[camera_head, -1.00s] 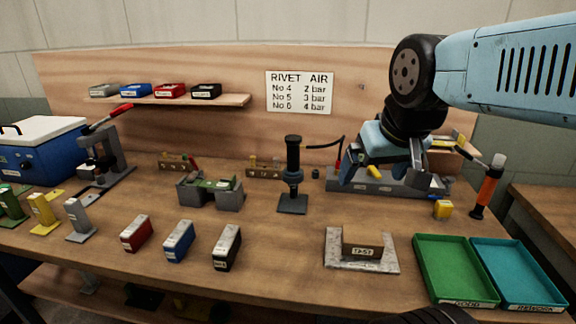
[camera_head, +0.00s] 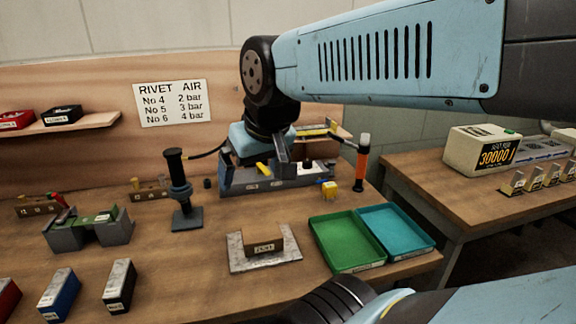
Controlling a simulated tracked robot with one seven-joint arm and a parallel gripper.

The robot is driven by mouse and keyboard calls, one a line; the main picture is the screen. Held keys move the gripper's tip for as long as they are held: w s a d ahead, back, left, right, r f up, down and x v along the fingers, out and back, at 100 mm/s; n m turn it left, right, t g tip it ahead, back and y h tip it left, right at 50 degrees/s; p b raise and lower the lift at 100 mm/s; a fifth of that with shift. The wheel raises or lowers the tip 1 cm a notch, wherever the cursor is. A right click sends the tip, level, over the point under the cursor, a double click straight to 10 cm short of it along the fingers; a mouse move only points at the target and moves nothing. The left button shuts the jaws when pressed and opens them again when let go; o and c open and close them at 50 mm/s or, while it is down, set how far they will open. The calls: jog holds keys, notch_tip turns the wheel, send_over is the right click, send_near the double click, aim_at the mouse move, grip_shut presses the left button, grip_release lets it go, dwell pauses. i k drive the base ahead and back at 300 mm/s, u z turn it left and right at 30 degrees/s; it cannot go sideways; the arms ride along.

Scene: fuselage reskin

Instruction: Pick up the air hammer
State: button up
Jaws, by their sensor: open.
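A black upright tool (camera_head: 178,180) with a hose at its top stands on a small dark base on the workbench, left of my gripper; it looks like the air hammer. My gripper (camera_head: 257,165) points down at the back of the bench, over or in front of a long grey fixture (camera_head: 290,176). Its jaws are open and apart from the black tool. A small yellow piece shows between the fingers; I cannot tell whether it belongs to the fixture. An orange-handled tool (camera_head: 362,165) stands upright at the right.
Green (camera_head: 349,268) and teal (camera_head: 430,245) trays lie at the front right. A brown block (camera_head: 264,243) sits on a grey plate. A grey stand (camera_head: 60,236) and black (camera_head: 119,287) and blue (camera_head: 60,295) boxes are at the left. A second table (camera_head: 400,170) stands right.

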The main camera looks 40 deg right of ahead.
aim_at(173, 156)
jog(key=u, duration=1.15)
jog(key=k, duration=1.25)
jog(key=z, duration=0.7)
jog(key=i, duration=1)
jog(key=u, duration=0.1)
